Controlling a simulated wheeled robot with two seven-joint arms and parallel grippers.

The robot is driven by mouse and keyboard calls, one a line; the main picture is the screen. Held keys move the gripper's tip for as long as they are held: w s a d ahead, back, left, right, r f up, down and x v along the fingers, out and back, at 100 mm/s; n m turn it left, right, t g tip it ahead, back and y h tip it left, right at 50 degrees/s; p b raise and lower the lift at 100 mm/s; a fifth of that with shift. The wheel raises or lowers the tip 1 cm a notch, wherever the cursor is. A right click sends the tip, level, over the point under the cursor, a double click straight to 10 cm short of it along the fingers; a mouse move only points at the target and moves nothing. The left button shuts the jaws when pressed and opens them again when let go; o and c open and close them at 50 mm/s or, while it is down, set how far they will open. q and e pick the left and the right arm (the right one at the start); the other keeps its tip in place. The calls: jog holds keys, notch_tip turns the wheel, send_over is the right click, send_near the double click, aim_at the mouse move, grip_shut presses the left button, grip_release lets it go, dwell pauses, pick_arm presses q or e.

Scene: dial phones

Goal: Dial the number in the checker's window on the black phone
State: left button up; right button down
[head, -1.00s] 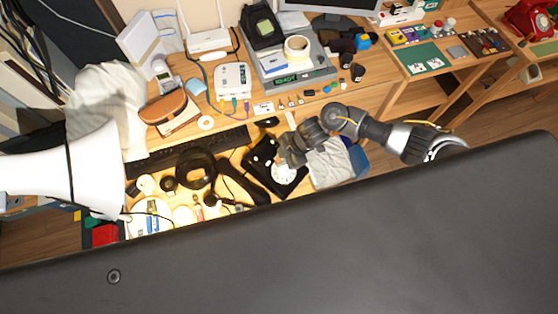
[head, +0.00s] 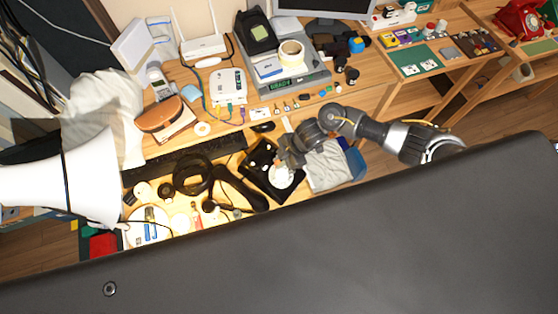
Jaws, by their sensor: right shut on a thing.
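The black phone (head: 261,158) lies tilted in the picture on the desk, with its white round dial (head: 280,179) facing up. My right gripper (head: 285,164) reaches down from the right over the phone. Its fingertips are at the upper part of the dial and hide some of it. The jaws are shut, seemingly on the dial, but the contact is too small to see clearly. The grey checker (head: 298,80) stands at the back of the desk with a lit green window (head: 280,85), which seems to read READY. My left gripper is not in view.
A black handset-shaped thing (head: 241,188) lies left of the phone, near a black coil (head: 193,174). A keyboard (head: 190,156) lies behind them. A red phone (head: 521,18) stands far right.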

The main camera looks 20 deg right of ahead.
jog(key=shift+w+d, duration=0.2)
jog(key=shift+d, duration=0.4)
jog(key=shift+d+f, duration=0.25)
jog(key=shift+d, duration=0.35)
jog(key=shift+s+d, duration=0.15)
jog(key=shift+s+d+f, duration=0.2)
jog(key=shift+d, duration=0.2)
jog(key=shift+s+d+f, duration=0.25)
jog(key=shift+s+d, duration=0.1)
jog(key=shift+d, duration=0.05)
dwell(0.5)
